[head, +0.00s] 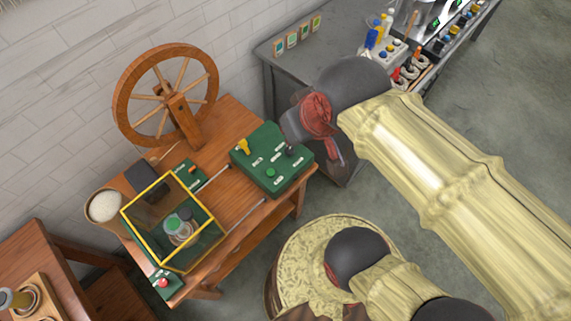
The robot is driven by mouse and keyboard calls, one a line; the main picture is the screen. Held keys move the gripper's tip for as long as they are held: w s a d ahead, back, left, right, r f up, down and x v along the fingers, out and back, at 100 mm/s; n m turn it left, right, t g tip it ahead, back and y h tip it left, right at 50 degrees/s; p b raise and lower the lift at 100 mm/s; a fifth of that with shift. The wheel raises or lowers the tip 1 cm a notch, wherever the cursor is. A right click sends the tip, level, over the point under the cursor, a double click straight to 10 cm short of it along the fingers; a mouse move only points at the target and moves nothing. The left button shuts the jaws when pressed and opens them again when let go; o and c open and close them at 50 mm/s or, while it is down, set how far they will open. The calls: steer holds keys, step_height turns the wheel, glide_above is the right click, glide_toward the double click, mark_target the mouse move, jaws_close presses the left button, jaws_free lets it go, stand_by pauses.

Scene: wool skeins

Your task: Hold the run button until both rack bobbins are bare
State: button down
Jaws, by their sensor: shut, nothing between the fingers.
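A green control box (262,178) sits on the right end of the wooden table. It carries a yellow lever, a dark knob and small pale labels; which control is the run button is too small to tell. A yellow-framed clear guard (192,265) stands at the table's left end, with green-topped and grey round parts (178,226) inside. I cannot tell whether these are the rack bobbins, or how much wool they carry. My gripper (339,158) is shut and empty, right of the control box and apart from it, partly hidden by my arm.
A large spinning wheel (120,95) stands at the table's back. A bowl of white material (104,207) and a red button (163,283) are at its left end. A grey bench (290,70) with bottles stands behind. A round pale-topped stand (300,245) is in front.

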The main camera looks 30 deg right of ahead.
stand_by(0.3)
steer(key=m+g+y, duration=0.5)
steer(key=m+y, duration=0.4)
steer(key=m, duration=1.8)
glide_above(270, 170)
step_height(270, 170, down, 28)
steer(key=shift+f+m, duration=0.65)
steer(key=shift+m, duration=0.05)
steer(key=shift+f, duration=0.1)
step_height(270, 170, down, 7)
steer(key=b, duration=0.7)
steer(key=shift+f+b, duration=0.4)
steer(key=shift+f, duration=0.4)
steer(key=shift+f, duration=0.15)
